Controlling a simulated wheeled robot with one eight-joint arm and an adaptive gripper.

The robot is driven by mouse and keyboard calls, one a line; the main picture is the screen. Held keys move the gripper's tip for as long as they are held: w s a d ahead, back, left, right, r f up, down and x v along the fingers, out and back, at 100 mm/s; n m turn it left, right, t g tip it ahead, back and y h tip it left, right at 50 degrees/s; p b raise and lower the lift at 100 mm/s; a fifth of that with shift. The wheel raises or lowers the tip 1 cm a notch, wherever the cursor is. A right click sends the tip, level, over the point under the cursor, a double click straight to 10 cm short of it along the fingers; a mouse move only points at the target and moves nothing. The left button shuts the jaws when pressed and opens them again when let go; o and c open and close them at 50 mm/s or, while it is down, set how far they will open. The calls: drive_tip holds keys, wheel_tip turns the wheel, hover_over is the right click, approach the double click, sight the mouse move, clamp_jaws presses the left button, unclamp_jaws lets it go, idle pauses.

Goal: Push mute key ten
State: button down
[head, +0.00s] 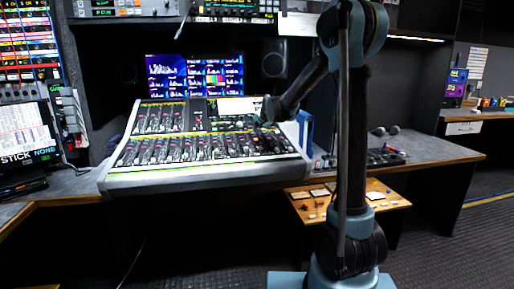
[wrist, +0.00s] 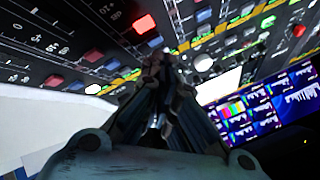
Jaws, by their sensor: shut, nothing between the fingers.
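The mixing console (head: 205,176) stands on the desk in the head view, with rows of faders and small keys. My gripper (head: 267,113) is over its upper right part, and my arm comes in from the right. In the wrist view the fingers of my gripper (wrist: 163,66) are shut and empty, with their tips close to the console panel. A red key (wrist: 143,23) and a white round key (wrist: 203,62) show beside the tips. I cannot read the numbers, so I cannot tell which one is mute key ten. The fingers hide the panel behind them, and contact is unclear.
A monitor (head: 166,73) stands behind the console and also shows in the wrist view (wrist: 258,112). A dark speaker (head: 274,60) is right of it. A wooden shelf (head: 378,194) with small items sits low at the right. Racks and another screen (head: 22,130) are at the left.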

sight(260, 142)
drive_tip(key=shift+s+r, duration=0.15)
drive_tip(key=shift+r, duration=0.95)
drive_tip(key=shift+s+r, duration=0.15)
drive_tip(key=shift+r, duration=0.95)
drive_tip(key=shift+d, duration=0.1)
drive_tip(key=s+d+f+n+g+h, duration=0.1)
drive_tip(key=s+d+f+g, duration=0.15)
drive_tip(key=s+d, duration=0.85)
drive_tip(key=s+d+f+n+g+h, duration=0.1)
drive_tip(key=s+d+f+h, duration=0.15)
drive_tip(key=s+d, duration=0.85)
drive_tip(key=s+d+f+n+g, duration=0.1)
drive_tip(key=s+f, duration=0.4)
drive_tip(key=s, duration=0.5)
drive_tip(key=s+d+f+n+g, duration=0.1)
drive_tip(key=s+f, duration=0.4)
drive_tip(key=s, duration=0.5)
drive_tip(key=s+d+f+g, duration=0.2)
drive_tip(key=s+f, duration=0.2)
drive_tip(key=s, duration=0.6)
drive_tip(key=shift+s+f+n, duration=0.25)
drive_tip(key=shift+f+n, duration=0.15)
